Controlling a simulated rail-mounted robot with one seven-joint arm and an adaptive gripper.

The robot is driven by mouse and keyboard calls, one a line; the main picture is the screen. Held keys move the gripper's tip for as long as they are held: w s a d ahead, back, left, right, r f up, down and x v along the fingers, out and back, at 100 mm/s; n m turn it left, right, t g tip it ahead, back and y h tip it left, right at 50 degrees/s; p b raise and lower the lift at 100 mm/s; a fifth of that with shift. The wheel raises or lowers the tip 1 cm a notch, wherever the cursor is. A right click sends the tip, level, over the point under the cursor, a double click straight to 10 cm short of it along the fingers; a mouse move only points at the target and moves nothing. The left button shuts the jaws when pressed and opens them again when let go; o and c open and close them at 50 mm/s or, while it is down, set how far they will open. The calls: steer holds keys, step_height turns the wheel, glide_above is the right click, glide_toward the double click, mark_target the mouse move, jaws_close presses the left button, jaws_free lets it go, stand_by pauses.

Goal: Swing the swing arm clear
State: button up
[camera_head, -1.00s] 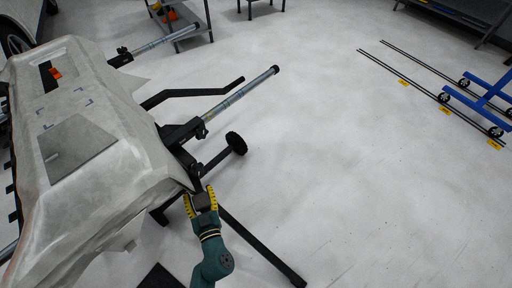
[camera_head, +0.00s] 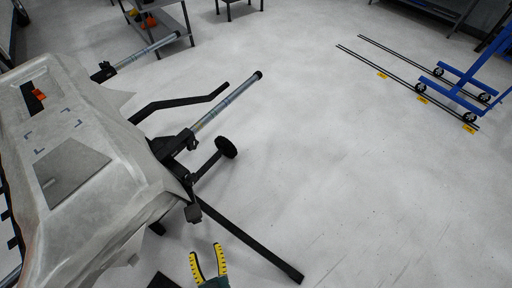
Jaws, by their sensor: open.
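A black stand with several arms holds a large panel (camera_head: 75,150) under pale, wrinkled film at the left. A silver tube (camera_head: 228,103) and a bent black bar (camera_head: 180,104) reach out to the upper right. A short black arm ends in a round black disc (camera_head: 227,147). A small black block (camera_head: 193,213) sits at the panel's lower right corner. I cannot tell which of these is the swing arm. My gripper (camera_head: 208,260), with yellow-edged fingers, is open and empty at the bottom, below the block and apart from it.
A long black floor leg (camera_head: 250,240) runs to the lower right, close to my gripper. A second silver tube (camera_head: 147,52) reaches toward a grey shelf cart (camera_head: 170,20). A blue wheeled frame (camera_head: 465,85) stands by floor rails at the right. The middle floor is clear.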

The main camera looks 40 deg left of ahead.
steer(key=w+d+r+m+t+h+p, duration=0.1)
steer(key=w+r+p, duration=0.4)
steer(key=r, duration=0.6)
steer(key=w+d+r+m+t+h+p, duration=0.2)
steer(key=w+r+t+p, duration=0.2)
steer(key=w+r, duration=0.4)
steer(key=w+d+r+m+t+h+p, duration=0.1)
steer(key=w+r+p, duration=0.4)
steer(key=r, duration=0.8)
steer(key=shift+w+d+r+t+h+p, duration=0.25)
steer(key=shift+w+r+t+h+p, duration=0.25)
steer(key=shift+w+t, duration=0.45)
steer(key=shift+f, duration=0.15)
